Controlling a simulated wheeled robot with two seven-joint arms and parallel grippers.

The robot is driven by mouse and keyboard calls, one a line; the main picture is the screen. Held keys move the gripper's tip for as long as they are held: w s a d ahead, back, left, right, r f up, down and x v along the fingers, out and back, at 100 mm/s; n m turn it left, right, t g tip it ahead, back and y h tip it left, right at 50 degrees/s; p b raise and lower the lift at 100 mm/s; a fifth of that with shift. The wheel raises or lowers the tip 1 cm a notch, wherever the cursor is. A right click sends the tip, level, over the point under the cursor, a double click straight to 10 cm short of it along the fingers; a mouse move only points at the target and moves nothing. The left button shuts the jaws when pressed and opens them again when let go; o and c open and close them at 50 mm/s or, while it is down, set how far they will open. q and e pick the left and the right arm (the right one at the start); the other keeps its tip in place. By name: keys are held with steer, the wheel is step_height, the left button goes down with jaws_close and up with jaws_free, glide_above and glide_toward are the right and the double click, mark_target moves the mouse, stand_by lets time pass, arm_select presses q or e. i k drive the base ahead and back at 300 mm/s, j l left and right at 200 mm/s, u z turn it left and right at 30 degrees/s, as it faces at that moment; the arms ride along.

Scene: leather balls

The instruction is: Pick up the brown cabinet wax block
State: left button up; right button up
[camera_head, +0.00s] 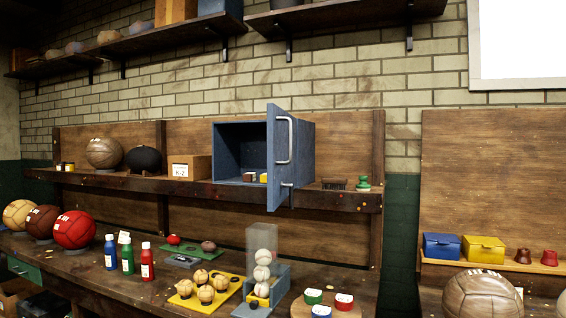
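A small brown block (249,177), which looks like the wax block, sits inside the blue cabinet (229,126), near its front opening. A small yellow block (263,178) sits just right of it, close to the door. The cabinet stands on the wall shelf. Its door (273,160) is swung open towards me on the right side, with a pale handle (284,140) on it. The door hides the right part of the interior. Neither of my grippers is in view.
A tan box (189,166) and two balls stand left of the cabinet; a dark brush (333,184) and a green object (363,183) stand right. Below, the bench holds a clear ball tube (262,240), bottles (127,255), small balls on a yellow tray (184,301) and larger balls.

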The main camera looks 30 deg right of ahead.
mark_target(249, 177)
steer(key=i+j+z, duration=0.25)
steer(key=z, duration=0.2)
steer(key=i+j+z, duration=0.25)
steer(key=j+z, duration=0.2)
steer(key=i+j+z, duration=0.15)
steer(key=j+z, duration=0.3)
steer(key=i+l, duration=0.05)
steer(key=l, duration=0.05)
